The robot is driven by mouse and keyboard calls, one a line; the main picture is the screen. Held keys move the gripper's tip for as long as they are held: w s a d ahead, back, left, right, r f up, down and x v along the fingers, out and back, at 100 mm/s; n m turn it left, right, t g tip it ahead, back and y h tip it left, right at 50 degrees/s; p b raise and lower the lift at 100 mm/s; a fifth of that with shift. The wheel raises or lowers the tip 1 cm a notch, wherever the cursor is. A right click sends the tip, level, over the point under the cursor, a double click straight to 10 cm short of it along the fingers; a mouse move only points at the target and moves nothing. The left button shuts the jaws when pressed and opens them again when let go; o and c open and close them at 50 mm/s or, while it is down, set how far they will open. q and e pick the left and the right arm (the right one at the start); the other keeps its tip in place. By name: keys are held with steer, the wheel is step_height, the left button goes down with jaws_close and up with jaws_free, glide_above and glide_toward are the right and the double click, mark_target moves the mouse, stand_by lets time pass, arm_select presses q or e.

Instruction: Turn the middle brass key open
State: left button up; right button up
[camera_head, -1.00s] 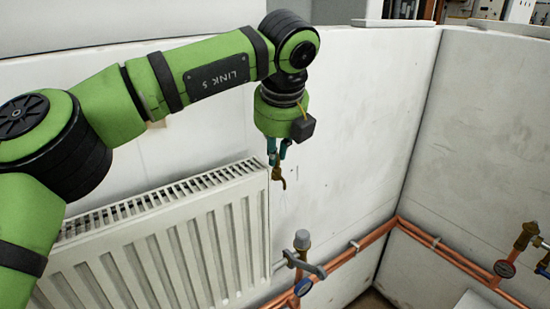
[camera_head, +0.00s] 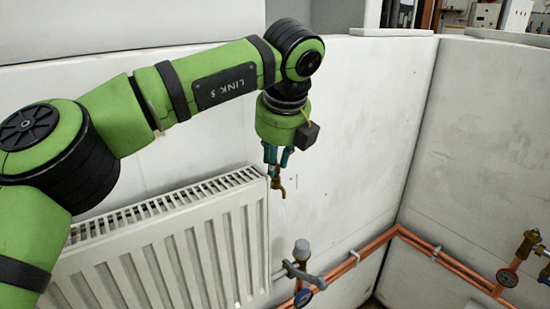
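A small brass key (camera_head: 278,186) shows at the upper right end of the white radiator (camera_head: 150,250), just beside its side edge. My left gripper (camera_head: 278,163) points down right above it, its two teal fingers on either side of the key's top. The fingers are a little apart. They partly hide the key's top, and I cannot tell whether they touch it. My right gripper is not in view.
Copper pipes (camera_head: 440,255) run along the wall into the corner. A brass valve (camera_head: 530,243) with a gauge sits at the far right. The wall right of my gripper is bare.

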arm_select(q)
steer(key=shift+r, duration=0.15)
steer(key=v, duration=1.1)
steer(key=shift+s+r, duration=0.25)
steer(key=shift+r, duration=0.1)
steer(key=shift+d, duration=0.1)
